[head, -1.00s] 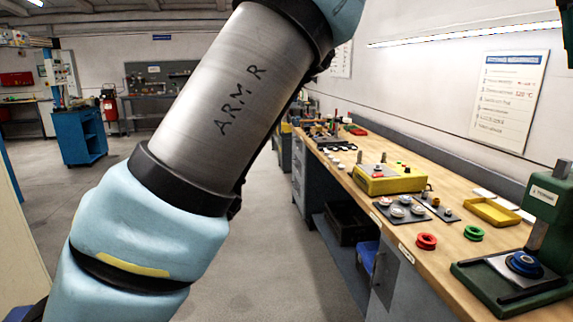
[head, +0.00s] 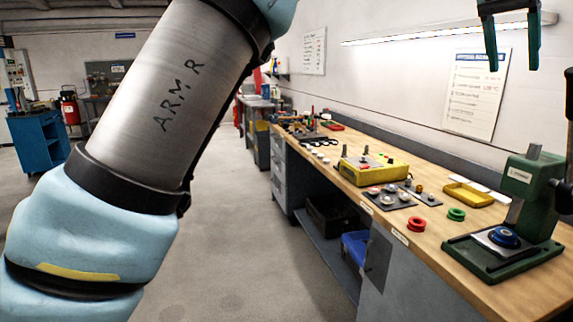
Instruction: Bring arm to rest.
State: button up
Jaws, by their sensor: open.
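My arm (head: 170,95), a metal link marked ARM R between light blue joints, crosses the left half of the head view and runs up out of the top edge. My gripper (head: 512,68) shows at the top right, its two dark green fingers pointing down and apart. It is open with nothing between the fingers. It appears in front of the wall, above the workbench (head: 470,243) in the picture, and touches nothing that I can see. The wrist between arm and gripper is out of view.
The bench holds a green press (head: 520,195), a yellow control box (head: 370,170), a red ring (head: 416,224), a green ring (head: 456,214) and a yellow tray (head: 467,195). A blue cabinet (head: 40,140) stands at the left. The grey floor (head: 235,250) between is clear.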

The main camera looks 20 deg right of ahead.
jog(key=w+a+f+n+t+y, duration=0.1)
jog(key=w+a+f+n, duration=0.1)
jog(key=w+a+f, duration=0.45)
jog(key=w+a+f+n+t, duration=0.1)
jog(key=w+a+f, duration=0.2)
jog(key=w, duration=0.6)
jog(key=w+a+f+n+y+b, duration=0.1)
jog(key=w+a+f, duration=0.3)
jog(key=a, duration=0.2)
jog(key=w+a+f+n, duration=0.1)
jog(key=w+a+f, duration=0.25)
jog(key=a, duration=0.25)
jog(key=w+a+f+n+y+b, duration=0.1)
jog(key=w+a+f+n, duration=0.1)
jog(key=w+a+f, duration=0.35)
jog(key=a+f+n+y, duration=0.15)
jog(key=a+f, duration=0.25)
jog(key=a, duration=0.8)
jog(key=s+a+f+n, duration=0.2)
jog(key=s+a+f, duration=0.4)
jog(key=a, duration=0.6)
jog(key=s+a+f+n+b, duration=0.1)
jog(key=s+a+f+n, duration=0.2)
jog(key=a, duration=0.8)
notch_tip(320, 180, down, 3)
jog(key=s+y, duration=0.1)
jog(key=s, duration=0.1)
jog(key=shift+s+a+f, duration=0.15)
jog(key=shift+s+a, duration=0.2)
jog(key=shift+n, duration=0.25)
